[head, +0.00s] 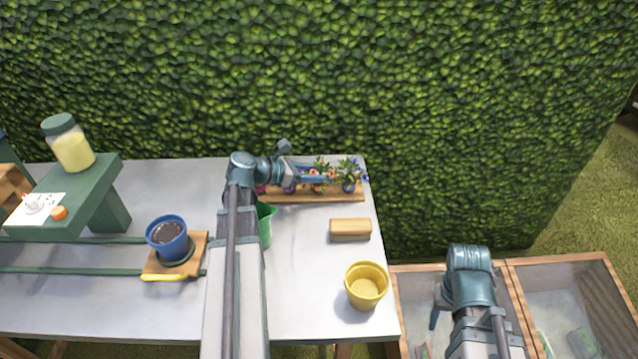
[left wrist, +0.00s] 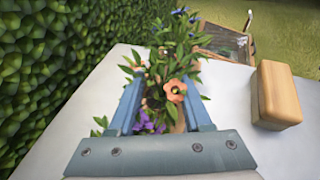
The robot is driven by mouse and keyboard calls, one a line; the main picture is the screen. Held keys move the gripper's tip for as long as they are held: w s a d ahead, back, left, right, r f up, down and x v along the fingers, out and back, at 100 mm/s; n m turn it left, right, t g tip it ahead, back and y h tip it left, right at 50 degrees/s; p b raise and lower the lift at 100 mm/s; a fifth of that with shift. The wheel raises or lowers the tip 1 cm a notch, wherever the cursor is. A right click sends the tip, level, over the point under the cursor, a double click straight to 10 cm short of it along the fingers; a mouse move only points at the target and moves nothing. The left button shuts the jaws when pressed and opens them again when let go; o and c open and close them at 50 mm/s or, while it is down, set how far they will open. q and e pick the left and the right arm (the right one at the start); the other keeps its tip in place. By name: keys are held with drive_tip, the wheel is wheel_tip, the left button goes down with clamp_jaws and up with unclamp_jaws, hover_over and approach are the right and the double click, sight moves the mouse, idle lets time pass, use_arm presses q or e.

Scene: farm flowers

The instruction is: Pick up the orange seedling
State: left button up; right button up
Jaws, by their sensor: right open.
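The orange seedling, with an orange flower (left wrist: 175,90) and green leaves, shows in the left wrist view between the two blue fingers of my left gripper (left wrist: 162,82). The fingers stand apart on either side of the plant, and its stem and base are hidden. In the head view the orange flowers (head: 316,173) are in the row of seedlings at the table's back edge, with my left gripper (head: 318,176) reaching in from the left. My right gripper (head: 436,312) is low at the right over the wooden beds, open, its fingers mostly hidden.
Purple flowers (left wrist: 145,122) and blue flowers (head: 350,177) neighbour the seedling on a wooden tray (head: 325,198). A wooden block (head: 350,229), a yellow pot (head: 366,286), a green container (head: 265,224) and a blue pot (head: 168,236) stand nearby. A hedge rises behind the table.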

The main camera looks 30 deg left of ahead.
sight(319, 171)
use_arm(q)
clamp_jaws()
wheel_tip(319, 171, up, 10)
drive_tip(key=p, duration=1)
